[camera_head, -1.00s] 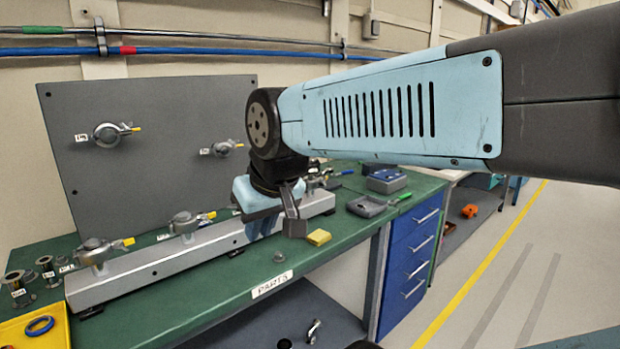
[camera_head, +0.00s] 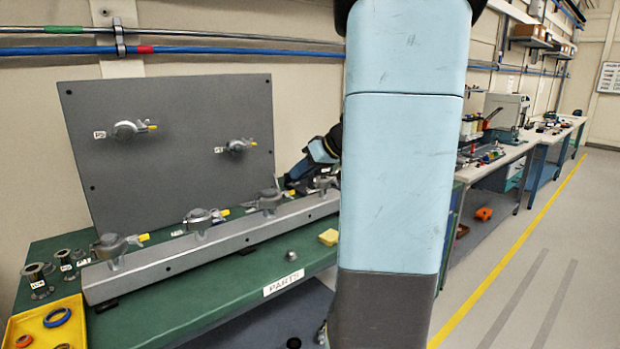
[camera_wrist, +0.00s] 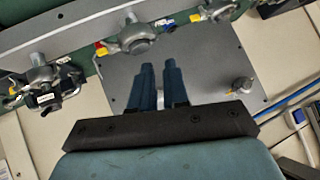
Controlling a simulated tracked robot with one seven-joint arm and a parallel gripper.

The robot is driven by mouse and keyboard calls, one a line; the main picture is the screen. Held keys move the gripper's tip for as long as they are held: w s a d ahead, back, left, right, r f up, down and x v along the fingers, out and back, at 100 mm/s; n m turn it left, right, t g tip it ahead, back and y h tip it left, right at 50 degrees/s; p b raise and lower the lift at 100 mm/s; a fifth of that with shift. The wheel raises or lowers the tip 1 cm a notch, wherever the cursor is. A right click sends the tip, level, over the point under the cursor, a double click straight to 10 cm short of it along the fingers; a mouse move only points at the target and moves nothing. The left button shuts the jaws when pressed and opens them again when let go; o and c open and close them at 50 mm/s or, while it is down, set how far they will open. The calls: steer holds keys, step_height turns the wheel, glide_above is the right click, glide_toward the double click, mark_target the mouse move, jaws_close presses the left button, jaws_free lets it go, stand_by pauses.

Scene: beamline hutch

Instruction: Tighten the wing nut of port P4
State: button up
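Several pipe clamps stand on a grey rail (camera_head: 180,257); their port labels are too small to read surely, so I cannot tell which is P4. The rightmost visible rail clamp (camera_head: 325,182) is partly behind my arm. Another clamp (camera_head: 268,200) is left of it; yellow-tipped wing nuts show on some. My gripper (camera_head: 290,184) is low behind the rail's right part. In the wrist view my two blue fingers (camera_wrist: 159,66) are parallel, with a narrow empty gap. Their tips point toward a middle clamp (camera_wrist: 137,38), apart from it; another clamp (camera_wrist: 45,78) is at left.
A grey upright panel (camera_head: 175,170) with two more clamps stands behind the rail. Open floor (camera_head: 560,240) lies at right.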

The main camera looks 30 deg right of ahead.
steer(key=d+f+m+t+h, duration=0.1)
steer(key=d+f+t+h, duration=0.15)
steer(key=d, duration=1.05)
steer(key=d+f+t+h, duration=0.2)
steer(key=d+f, duration=0.2)
steer(key=d, duration=1)
steer(key=r+x, duration=0.1)
steer(key=x, duration=1.3)
steer(key=shift+w+a, duration=0.25)
steer(key=shift+a, duration=0.15)
steer(key=shift+y, duration=0.25)
jaws_close()
